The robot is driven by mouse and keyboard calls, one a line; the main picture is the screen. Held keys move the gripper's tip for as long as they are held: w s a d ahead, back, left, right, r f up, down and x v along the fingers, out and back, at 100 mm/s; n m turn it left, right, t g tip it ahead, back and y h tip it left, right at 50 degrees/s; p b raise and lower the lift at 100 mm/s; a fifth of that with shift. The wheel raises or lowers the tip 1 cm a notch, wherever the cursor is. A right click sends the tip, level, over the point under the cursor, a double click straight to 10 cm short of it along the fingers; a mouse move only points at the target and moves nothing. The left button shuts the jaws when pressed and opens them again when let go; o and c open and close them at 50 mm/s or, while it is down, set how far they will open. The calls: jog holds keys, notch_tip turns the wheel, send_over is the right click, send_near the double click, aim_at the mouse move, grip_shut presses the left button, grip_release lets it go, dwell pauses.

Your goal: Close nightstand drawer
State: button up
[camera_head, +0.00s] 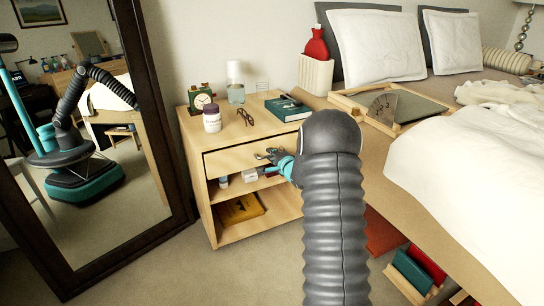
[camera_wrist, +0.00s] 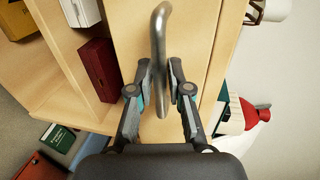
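The wooden nightstand (camera_head: 192,126) stands between the mirror and the bed. Its drawer (camera_head: 228,161) is the upper part, and the front looks nearly flush with the body; I cannot tell any small gap. The curved metal handle (camera_head: 264,155) is on the drawer front. My gripper (camera_head: 277,160) is at the handle, partly hidden by my arm. In the wrist view, the handle (camera_wrist: 159,38) passes between the two fingertips of my gripper (camera_wrist: 159,80). A gap shows on the right side of the handle, so the fingers look open around it.
A clock (camera_head: 203,103), a jar (camera_head: 212,119), glasses (camera_head: 245,117) and a green book (camera_head: 287,107) are on the nightstand top. Its open shelves hold small boxes and a yellow book (camera_head: 240,209). The bed (camera_head: 425,180) is close on the right, the mirror (camera_head: 100,200) on the left.

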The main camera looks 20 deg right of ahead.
grip_shut()
jog(key=w+p, duration=0.1)
jog(key=w, duration=0.1)
jog(key=shift+w+r, duration=0.1)
jog(key=shift+w, duration=0.2)
jog(key=shift+o, duration=1.4)
grip_release()
jog(key=shift+w, duration=0.1)
jog(key=v, duration=1.2)
